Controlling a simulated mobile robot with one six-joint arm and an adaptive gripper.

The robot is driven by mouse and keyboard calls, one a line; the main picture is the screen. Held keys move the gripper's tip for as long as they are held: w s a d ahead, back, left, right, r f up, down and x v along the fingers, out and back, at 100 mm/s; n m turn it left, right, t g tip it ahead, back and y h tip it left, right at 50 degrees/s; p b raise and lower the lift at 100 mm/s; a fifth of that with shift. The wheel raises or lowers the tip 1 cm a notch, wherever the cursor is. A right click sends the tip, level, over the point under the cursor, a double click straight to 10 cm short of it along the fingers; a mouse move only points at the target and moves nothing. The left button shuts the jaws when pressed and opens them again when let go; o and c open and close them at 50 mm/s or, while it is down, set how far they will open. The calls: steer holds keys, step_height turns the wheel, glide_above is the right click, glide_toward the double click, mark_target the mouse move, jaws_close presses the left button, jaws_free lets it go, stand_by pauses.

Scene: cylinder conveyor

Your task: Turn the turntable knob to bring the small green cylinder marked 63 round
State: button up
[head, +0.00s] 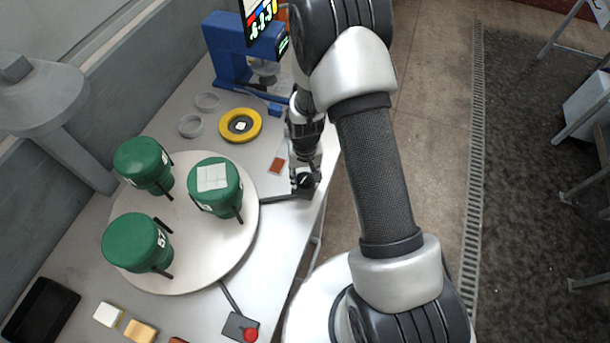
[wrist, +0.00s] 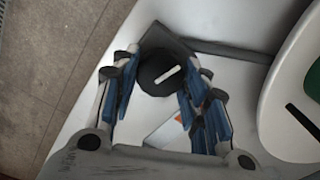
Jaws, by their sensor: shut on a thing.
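The round white turntable (head: 205,260) carries three green cylinders: one at the back (head: 143,163), one at the front left (head: 137,241) and one at the right (head: 215,185) with a pale square on top. Their side labels are too small or turned to read surely, so I cannot tell which is 63. The black knob (wrist: 158,78) with a white line stands on a dark base at the table edge, joined to the turntable by a dark bar. My gripper (head: 304,181) is down over the knob. Its blue-padded fingers (wrist: 161,70) are shut on the knob's sides.
A yellow ring (head: 240,125), clear dishes (head: 191,125) and a blue stand (head: 229,55) lie behind the turntable. A red button box (head: 249,334) is in front. A grey lamp-like fixture (head: 40,92) stands at the left.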

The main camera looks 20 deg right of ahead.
mark_target(305, 178)
steer(key=shift+s, duration=0.15)
steer(key=o, duration=1.1)
steer(key=shift+r, duration=0.1)
step_height(305, 178, up, 12)
steer(key=shift+f, duration=0.1)
steer(key=shift+c, duration=0.2)
